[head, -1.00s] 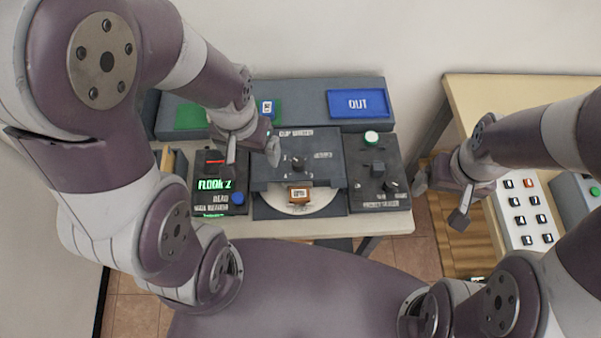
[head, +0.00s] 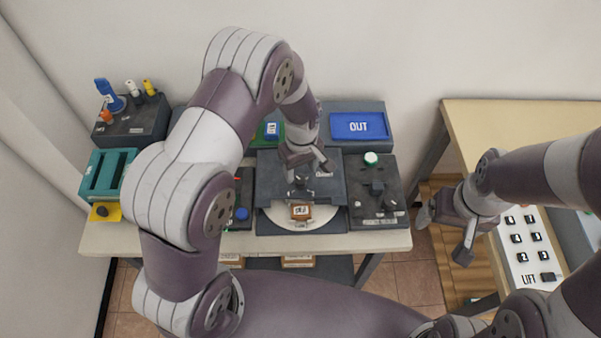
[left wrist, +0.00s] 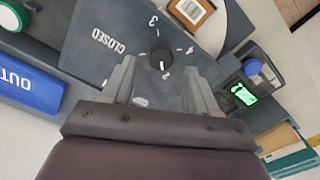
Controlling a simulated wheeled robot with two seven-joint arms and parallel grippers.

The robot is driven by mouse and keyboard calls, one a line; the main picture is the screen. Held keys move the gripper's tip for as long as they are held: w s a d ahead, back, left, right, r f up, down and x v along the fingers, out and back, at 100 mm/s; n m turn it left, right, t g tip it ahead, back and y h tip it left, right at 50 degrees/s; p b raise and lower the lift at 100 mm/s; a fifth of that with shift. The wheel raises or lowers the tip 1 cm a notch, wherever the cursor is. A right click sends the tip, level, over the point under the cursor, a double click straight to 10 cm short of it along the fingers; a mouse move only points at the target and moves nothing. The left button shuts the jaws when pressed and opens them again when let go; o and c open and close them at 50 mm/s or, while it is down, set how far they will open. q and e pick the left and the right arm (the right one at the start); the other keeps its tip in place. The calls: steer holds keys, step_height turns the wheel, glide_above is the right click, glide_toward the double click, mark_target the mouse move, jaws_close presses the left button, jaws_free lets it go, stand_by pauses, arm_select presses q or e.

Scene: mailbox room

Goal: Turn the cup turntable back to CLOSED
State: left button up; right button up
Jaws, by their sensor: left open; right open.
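The cup turntable is a dark grey box (head: 335,168) on the table, with a white round plate (head: 275,213) showing at its front opening. A brown block with a white label (head: 301,212) sits on the plate; it also shows in the left wrist view (left wrist: 190,12). The black knob (left wrist: 161,59) on the box top has numbers and the word CLOSED around it. Its white mark points away from CLOSED, toward the gripper side. My left gripper (head: 306,172) is open above the box, its fingers (left wrist: 160,85) pointing at the knob without closing on it. My right gripper (head: 443,232) is open at the right, off the table.
A unit with a blue button (head: 241,214) is close on the left. A teal rack (head: 108,174) stands further left.

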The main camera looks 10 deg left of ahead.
mark_target(300, 179)
arm_select(q)
step_height(300, 179, down, 3)
steer(key=shift+s+r, duration=0.15)
steer(key=shift+r, duration=0.05)
steer(key=shift+f, duration=0.5)
jaws_close()
